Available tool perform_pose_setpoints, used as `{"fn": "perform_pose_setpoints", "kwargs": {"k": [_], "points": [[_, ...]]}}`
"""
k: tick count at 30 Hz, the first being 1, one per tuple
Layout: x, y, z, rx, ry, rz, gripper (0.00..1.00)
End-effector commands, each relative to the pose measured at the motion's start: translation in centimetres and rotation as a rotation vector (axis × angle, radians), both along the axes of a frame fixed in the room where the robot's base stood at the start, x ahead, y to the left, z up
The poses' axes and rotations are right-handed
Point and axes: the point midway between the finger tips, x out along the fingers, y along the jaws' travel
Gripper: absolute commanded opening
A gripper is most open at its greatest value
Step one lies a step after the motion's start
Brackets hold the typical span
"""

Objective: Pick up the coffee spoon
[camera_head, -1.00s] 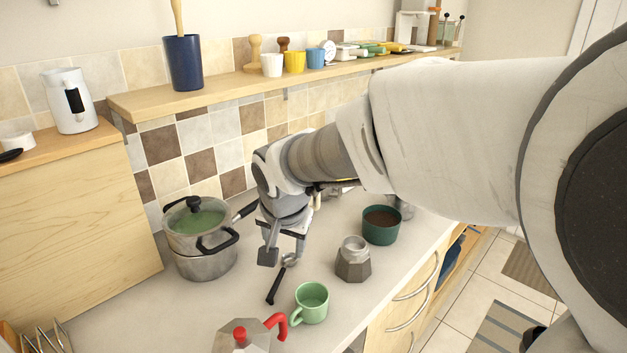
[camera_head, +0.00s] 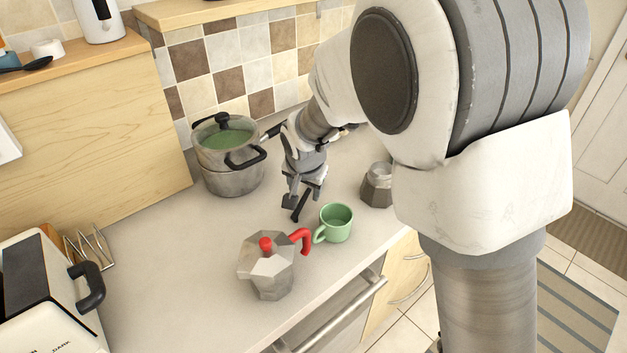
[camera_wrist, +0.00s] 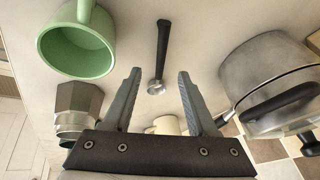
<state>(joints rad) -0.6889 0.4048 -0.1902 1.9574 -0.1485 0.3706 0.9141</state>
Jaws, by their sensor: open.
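The coffee spoon (camera_wrist: 161,58) lies on the counter, with a black handle and a small round metal bowl. In the wrist view its bowl end shows between my two fingers and its handle points away from my gripper (camera_wrist: 156,78). In the head view my gripper (camera_head: 297,198) hangs low over the counter, and the spoon's dark handle (camera_head: 300,207) shows beside the fingers while its bowl is hidden. My gripper is open, with nothing held between the fingers.
A green mug (camera_head: 336,223) and a moka pot with a red handle (camera_head: 267,268) stand in front of my gripper. A stacked steel pot (camera_head: 231,177) stands to the left. A moka pot base (camera_head: 377,188) is to the right. A toaster (camera_head: 40,290) sits at the lower left.

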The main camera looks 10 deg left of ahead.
Motion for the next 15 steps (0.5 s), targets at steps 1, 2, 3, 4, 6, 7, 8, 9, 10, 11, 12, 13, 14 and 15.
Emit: {"fn": "perform_pose_setpoints", "kwargs": {"k": [1,2,3,4,6,7,8,9,10,11,12,13,14,15], "points": [[0.2,0.0,-0.4,-0.002,0.002,-0.001,0.58],[0.3,0.0,-0.7,-0.002,0.003,-0.001,0.58],[0.5,0.1,-1.2,-0.002,0.003,-0.001,0.58],[0.7,0.1,-1.7,-0.003,0.004,-0.001,0.58],[1.1,0.2,-2.6,-0.003,0.004,-0.001,0.58],[1.2,0.3,-2.9,-0.003,0.004,-0.001,0.58],[1.4,0.3,-3.3,-0.002,0.003,-0.001,0.58],[1.6,0.4,-3.7,-0.003,0.003,0.000,0.58],[1.8,0.4,-3.9,-0.002,0.001,0.000,0.58],[1.9,0.5,-4.1,-0.002,0.001,0.000,0.58],[2.0,0.5,-4.3,-0.002,0.001,0.000,0.58],[2.0,0.5,-4.5,-0.002,0.001,0.000,0.58],[2.0,0.5,-4.5,-0.002,0.001,0.000,0.58],[2.1,0.5,-4.6,-0.001,0.001,0.001,0.58]]}}
